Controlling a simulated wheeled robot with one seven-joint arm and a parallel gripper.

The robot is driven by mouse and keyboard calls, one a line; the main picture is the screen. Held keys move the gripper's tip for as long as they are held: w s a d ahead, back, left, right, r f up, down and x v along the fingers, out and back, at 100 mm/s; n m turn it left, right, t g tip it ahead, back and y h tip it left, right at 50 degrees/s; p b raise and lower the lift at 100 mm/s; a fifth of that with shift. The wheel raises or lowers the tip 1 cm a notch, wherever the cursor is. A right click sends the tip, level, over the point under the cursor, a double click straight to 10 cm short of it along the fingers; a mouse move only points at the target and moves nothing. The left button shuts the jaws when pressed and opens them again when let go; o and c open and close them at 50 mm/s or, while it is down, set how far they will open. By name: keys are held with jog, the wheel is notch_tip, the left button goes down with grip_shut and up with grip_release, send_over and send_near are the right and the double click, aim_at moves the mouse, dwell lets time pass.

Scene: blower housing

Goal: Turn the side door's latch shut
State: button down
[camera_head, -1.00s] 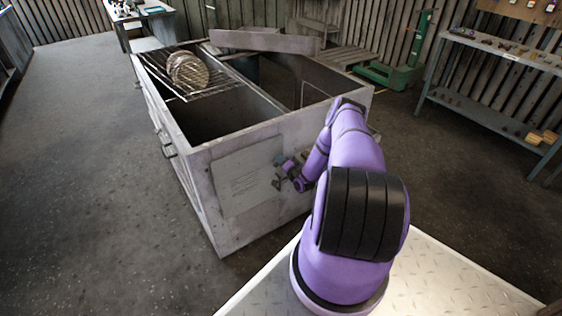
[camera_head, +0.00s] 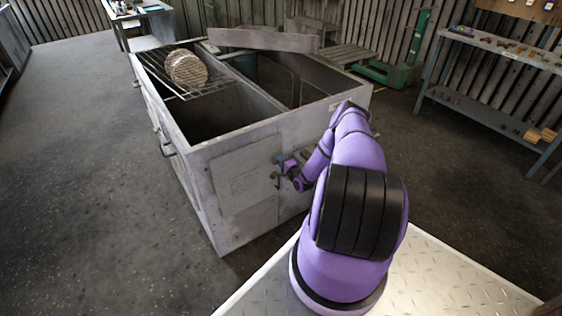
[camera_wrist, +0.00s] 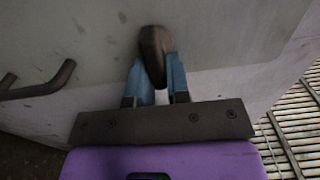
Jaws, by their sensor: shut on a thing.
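The side door (camera_head: 240,183) is a pale grey panel in the near end of the metal housing. It looks flush with the wall around it. My gripper (camera_head: 280,161) is at the door's right edge, with the wrist turned sideways. In the wrist view my gripper's blue fingers (camera_wrist: 156,80) are shut on the latch (camera_wrist: 154,42), a worn dark brown metal lever. The latch's rounded upper end sticks out above the fingers, and its lower part lies between them. In the head view the gripper and wrist mostly hide the latch.
A dark bar handle (camera_wrist: 40,84) projects left of the fingers in the wrist view. The open-topped housing (camera_head: 225,238) holds a wire rack (camera_head: 160,72) with round discs (camera_head: 187,68). A workbench (camera_head: 500,48) stands at the right. The floor left of the housing is clear.

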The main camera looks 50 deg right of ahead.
jog(key=shift+w+d+r, duration=0.2)
jog(key=shift+w+r, duration=0.1)
jog(key=shift+r, duration=0.05)
jog(key=c, duration=1.2)
grip_release()
jog(key=shift+o, duration=0.2)
jog(key=shift+f, duration=0.2)
jog(key=shift+s+a+f, duration=0.1)
jog(key=shift+s, duration=0.05)
jog(key=v, duration=1)
jog(key=shift+s+a, duration=0.2)
jog(key=shift+s, duration=0.15)
